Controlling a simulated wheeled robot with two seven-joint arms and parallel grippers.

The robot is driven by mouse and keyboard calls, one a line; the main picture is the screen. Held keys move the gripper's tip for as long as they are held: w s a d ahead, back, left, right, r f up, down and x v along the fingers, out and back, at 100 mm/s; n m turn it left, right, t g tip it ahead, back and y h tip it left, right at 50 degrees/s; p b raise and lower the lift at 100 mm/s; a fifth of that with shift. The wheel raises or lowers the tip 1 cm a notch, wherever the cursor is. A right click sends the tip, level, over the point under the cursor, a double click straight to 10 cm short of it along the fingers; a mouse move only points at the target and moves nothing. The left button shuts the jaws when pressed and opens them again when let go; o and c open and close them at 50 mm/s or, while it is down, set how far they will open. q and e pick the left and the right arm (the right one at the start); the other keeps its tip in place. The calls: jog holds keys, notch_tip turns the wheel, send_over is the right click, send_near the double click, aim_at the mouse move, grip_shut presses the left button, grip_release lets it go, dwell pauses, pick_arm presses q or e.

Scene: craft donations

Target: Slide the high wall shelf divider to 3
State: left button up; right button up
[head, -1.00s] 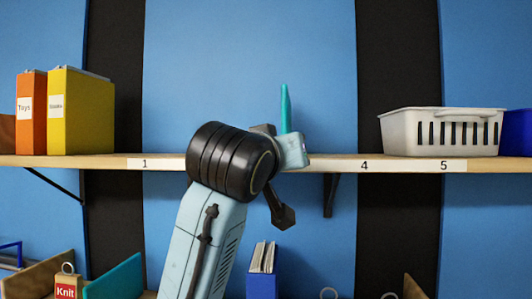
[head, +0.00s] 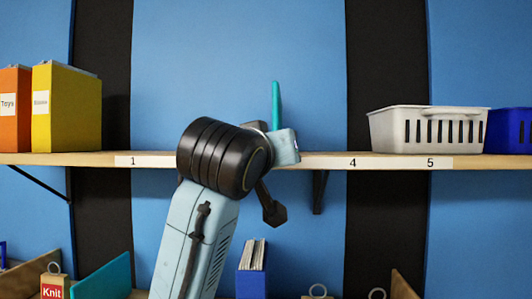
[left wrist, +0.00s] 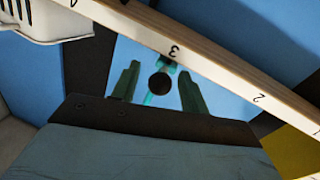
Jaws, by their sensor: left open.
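The divider (head: 276,104) is a thin upright teal panel on the high wall shelf (head: 330,160). Its lower part is hidden behind my left gripper (head: 284,147), which is at the shelf's front edge between labels 1 and 4. In the left wrist view the open dark fingers of my left gripper (left wrist: 156,82) stand either side of a teal strip of the divider (left wrist: 173,68). The label 3 (left wrist: 174,50) shows close beside that strip. I cannot tell whether the fingers touch the divider. My right gripper is not in view.
A yellow binder (head: 66,108) and an orange binder (head: 14,108) stand at the shelf's left. A white basket (head: 428,130) and a blue bin (head: 511,130) stand at the right. The shelf top between label 1 and the basket looks otherwise clear. A bracket (head: 318,190) hangs below.

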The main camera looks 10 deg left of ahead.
pick_arm(q)
jog(key=s+a+b, duration=0.1)
jog(key=s, duration=1.2)
jog(key=shift+a, duration=0.15)
